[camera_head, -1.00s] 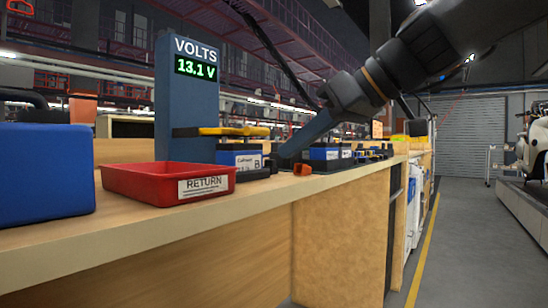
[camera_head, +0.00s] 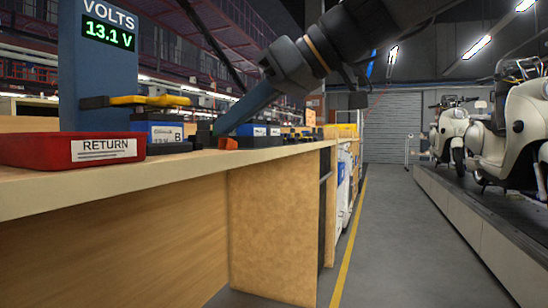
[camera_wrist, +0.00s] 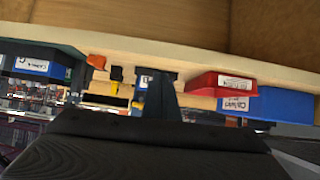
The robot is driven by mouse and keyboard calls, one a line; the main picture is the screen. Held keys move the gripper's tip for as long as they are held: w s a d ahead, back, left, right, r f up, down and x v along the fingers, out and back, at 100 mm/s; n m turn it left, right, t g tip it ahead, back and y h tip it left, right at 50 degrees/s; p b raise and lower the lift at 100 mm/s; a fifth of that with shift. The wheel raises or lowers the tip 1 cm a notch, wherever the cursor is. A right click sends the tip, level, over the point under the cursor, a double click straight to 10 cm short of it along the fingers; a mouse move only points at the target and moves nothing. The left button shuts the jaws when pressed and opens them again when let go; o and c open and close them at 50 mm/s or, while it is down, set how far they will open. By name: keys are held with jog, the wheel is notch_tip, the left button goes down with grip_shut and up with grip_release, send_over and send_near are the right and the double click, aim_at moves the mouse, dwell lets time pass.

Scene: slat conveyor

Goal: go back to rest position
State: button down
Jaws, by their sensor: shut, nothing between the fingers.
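My arm comes in from the upper right in the head view. It ends in my grey-blue gripper (camera_head: 220,131), which looks shut and empty. In that view its tip overlaps the bench top beside a small orange block (camera_head: 228,143) and to the right of a blue battery marked B (camera_head: 166,132). I cannot tell the height of the tip above the bench. The wrist view shows the gripper (camera_wrist: 168,80) from behind, with the bench upside down and the dark gripper body filling the bottom.
The wooden bench (camera_head: 120,185) holds a red RETURN tray (camera_head: 60,150) and a blue post with a 13.1 V display (camera_head: 108,33). A blue box (camera_wrist: 285,103) shows in the wrist view. The aisle (camera_head: 410,240) is clear. White scooters (camera_head: 510,125) stand on a platform at right.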

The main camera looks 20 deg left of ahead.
jog(key=s+d+f+m+h, duration=0.35)
jog(key=d+f, duration=0.25)
jog(key=f, duration=0.7)
jog(key=s+d+f+m+g+h, duration=0.1)
jog(key=s+d+f+m+h, duration=0.45)
jog(key=f, duration=0.75)
jog(key=s+d+f+m, duration=0.2)
jog(key=s+d+f, duration=0.35)
jog(key=f, duration=0.75)
jog(key=d+r+m+h+p, duration=0.1)
jog(key=d+r+m+p, duration=0.2)
jog(key=d+r+p, duration=0.8)
jog(key=w+d+r+m+h+p, duration=0.1)
jog(key=d+r+m+p, duration=0.2)
jog(key=d+r+p, duration=0.8)
notch_tip(320, 180, up, 4)
jog(key=p, duration=1.3)
jog(key=shift+d+h, duration=0.3)
jog(key=shift+a, duration=0.15)
